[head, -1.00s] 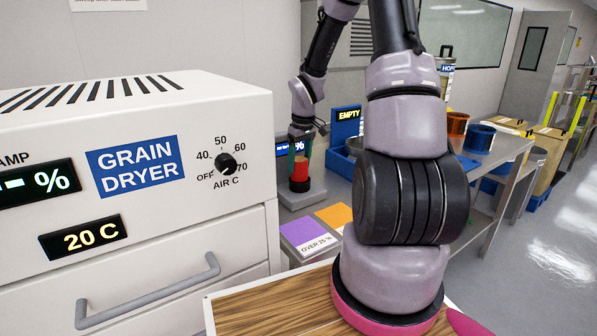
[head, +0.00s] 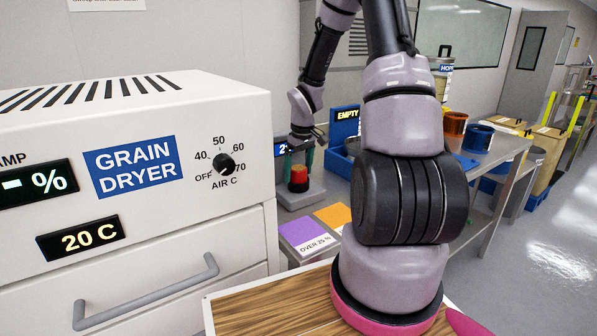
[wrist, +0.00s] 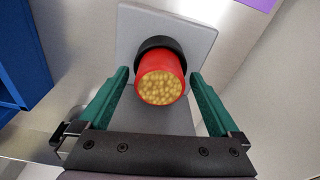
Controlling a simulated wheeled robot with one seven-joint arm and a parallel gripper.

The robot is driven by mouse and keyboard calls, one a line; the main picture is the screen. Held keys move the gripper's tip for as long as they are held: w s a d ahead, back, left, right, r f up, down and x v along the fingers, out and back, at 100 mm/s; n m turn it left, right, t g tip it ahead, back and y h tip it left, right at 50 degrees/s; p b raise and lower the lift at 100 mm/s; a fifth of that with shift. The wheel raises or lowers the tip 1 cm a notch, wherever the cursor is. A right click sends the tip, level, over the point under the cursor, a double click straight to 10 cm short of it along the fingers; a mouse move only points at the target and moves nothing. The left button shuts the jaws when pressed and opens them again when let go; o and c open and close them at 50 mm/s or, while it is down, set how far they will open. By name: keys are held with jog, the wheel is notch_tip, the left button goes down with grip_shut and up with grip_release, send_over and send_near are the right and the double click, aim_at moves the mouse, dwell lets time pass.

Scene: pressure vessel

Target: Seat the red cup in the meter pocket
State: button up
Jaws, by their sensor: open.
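The red cup (wrist: 161,85) is full of yellowish grain and shows in the wrist view between my fingers. Its base is inside the black ring of the meter pocket (wrist: 152,44), on a pale grey plate (wrist: 198,38). It looks about upright; its exact depth in the ring is hidden. In the head view the cup (head: 298,175) stands in the black ring (head: 298,187) on the grey meter base. My gripper (wrist: 158,78) is open, with its green fingers on either side of the cup and a gap at each side.
The meter's display (head: 282,149) is partly hidden behind my gripper. Purple (head: 306,235) and orange (head: 334,216) cards lie in front of the meter. A blue bin with an "EMPTY" sign (head: 346,115) stands to the right. The grain dryer (head: 130,150) fills the left.

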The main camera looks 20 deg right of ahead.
aim_at(301, 169)
notch_tip(301, 169, up, 12)
jog(key=s, duration=0.1)
jog(key=s+a+r+m+t+y, duration=0.1)
jog(key=s+a+r+m, duration=0.3)
jog(key=s+r, duration=0.6)
jog(key=s+a+r+m+t, duration=0.4)
jog(key=s+r, duration=0.6)
jog(key=s, duration=0.2)
jog(key=shift+s+a+r+t+y, duration=0.2)
jog(key=shift+s+a+t+y, duration=0.1)
jog(key=shift+s+y, duration=0.1)
